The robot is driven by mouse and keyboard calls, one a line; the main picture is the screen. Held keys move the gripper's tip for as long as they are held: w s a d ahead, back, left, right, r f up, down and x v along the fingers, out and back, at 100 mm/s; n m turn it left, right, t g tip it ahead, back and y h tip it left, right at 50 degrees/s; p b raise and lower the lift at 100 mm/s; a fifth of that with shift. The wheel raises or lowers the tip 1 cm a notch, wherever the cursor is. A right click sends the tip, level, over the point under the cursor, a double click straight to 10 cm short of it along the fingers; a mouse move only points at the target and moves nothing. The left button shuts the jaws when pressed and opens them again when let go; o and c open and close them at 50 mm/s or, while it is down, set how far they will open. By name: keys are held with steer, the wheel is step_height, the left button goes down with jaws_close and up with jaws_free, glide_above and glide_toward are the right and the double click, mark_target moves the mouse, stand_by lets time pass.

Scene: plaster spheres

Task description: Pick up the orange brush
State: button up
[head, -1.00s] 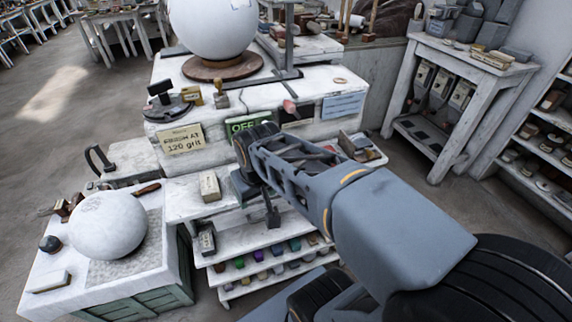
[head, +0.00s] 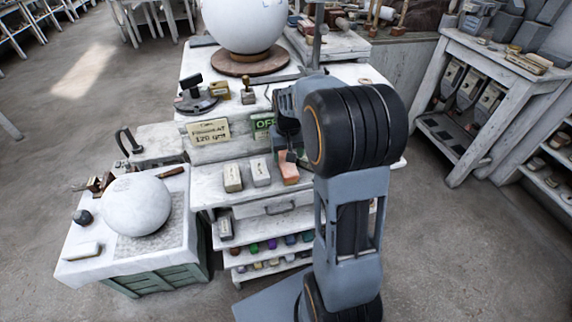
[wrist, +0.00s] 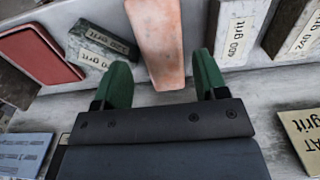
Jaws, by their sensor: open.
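No thing in view shows clear bristles, so I cannot tell for certain which is the orange brush. A plain orange block (head: 289,172) stands on the upper shelf in the head view, and it fills the top middle of the wrist view (wrist: 157,38). My gripper (head: 288,157) is right by it in the head view, partly hidden behind my arm. In the wrist view my gripper (wrist: 160,80) is open, its green fingertips either side of the block's near end. No contact shows, and I cannot tell the depth between them.
Two pale grit blocks (head: 232,178) (head: 261,172) stand left of the orange block. A dark red framed piece (wrist: 40,53) and a grey grit block (wrist: 103,40) show in the wrist view. A white sphere (head: 136,204) sits on a low table. A large sphere (head: 245,20) stands above.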

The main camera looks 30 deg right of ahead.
mark_target(288, 164)
steer(key=shift+s+f+p, duration=0.1)
steer(key=shift+f+p, duration=0.5)
steer(key=shift+f, duration=2.8)
steer(key=shift+c, duration=0.2)
steer(key=c, duration=0.7)
steer(key=shift+r, duration=0.1)
